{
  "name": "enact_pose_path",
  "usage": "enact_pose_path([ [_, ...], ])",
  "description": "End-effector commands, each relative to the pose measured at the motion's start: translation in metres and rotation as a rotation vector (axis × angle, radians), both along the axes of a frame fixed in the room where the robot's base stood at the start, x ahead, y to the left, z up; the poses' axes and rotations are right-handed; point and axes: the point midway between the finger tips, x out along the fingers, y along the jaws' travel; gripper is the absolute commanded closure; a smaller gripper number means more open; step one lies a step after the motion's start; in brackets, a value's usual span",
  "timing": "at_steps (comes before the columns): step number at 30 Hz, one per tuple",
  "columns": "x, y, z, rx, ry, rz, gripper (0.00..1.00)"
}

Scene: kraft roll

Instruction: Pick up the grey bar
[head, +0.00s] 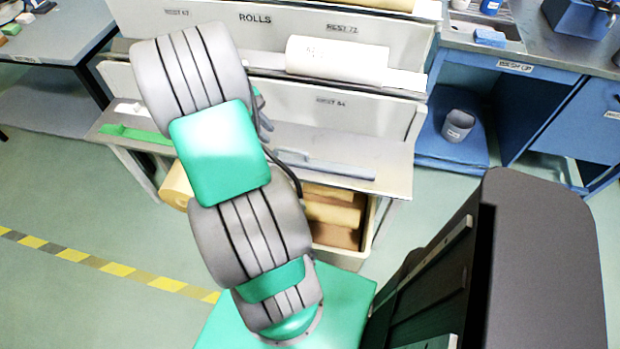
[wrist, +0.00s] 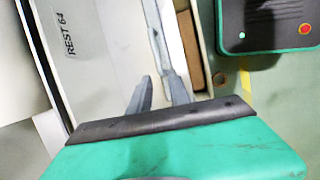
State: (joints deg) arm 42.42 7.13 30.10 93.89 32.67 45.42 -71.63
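The grey bar (head: 325,166) lies along the front of the white shelf under the REST 64 label, to the right of my arm in the head view. In the wrist view the grey bar (wrist: 158,42) runs from the top edge down toward my fingers. My gripper (wrist: 160,92) is open, with a gap between its two fingers and nothing seen held. The right finger overlaps the bar's near end in the picture; I cannot tell whether they touch. In the head view my arm hides most of the gripper.
A green bar (head: 136,135) lies on the same shelf at the left. A white roll (head: 335,60) rests on the shelf above. Below is an open drawer with brown rolls (head: 332,213).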

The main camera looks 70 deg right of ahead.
Motion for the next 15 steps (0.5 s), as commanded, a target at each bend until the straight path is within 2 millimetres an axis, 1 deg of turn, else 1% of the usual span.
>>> enact_pose_path([
  [1, -0.018, -0.014, -0.028, 0.013, 0.04, -0.005, 0.77],
  [3, -0.034, -0.025, -0.041, 0.027, 0.077, 0.003, 0.77],
  [6, -0.043, -0.031, -0.052, 0.036, 0.094, 0.008, 0.77],
  [11, -0.05, -0.034, -0.068, 0.035, 0.091, 0.01, 0.77],
  [14, -0.055, -0.035, -0.081, 0.037, 0.092, 0.01, 0.77],
  [15, -0.057, -0.036, -0.088, 0.037, 0.092, 0.01, 0.77],
])
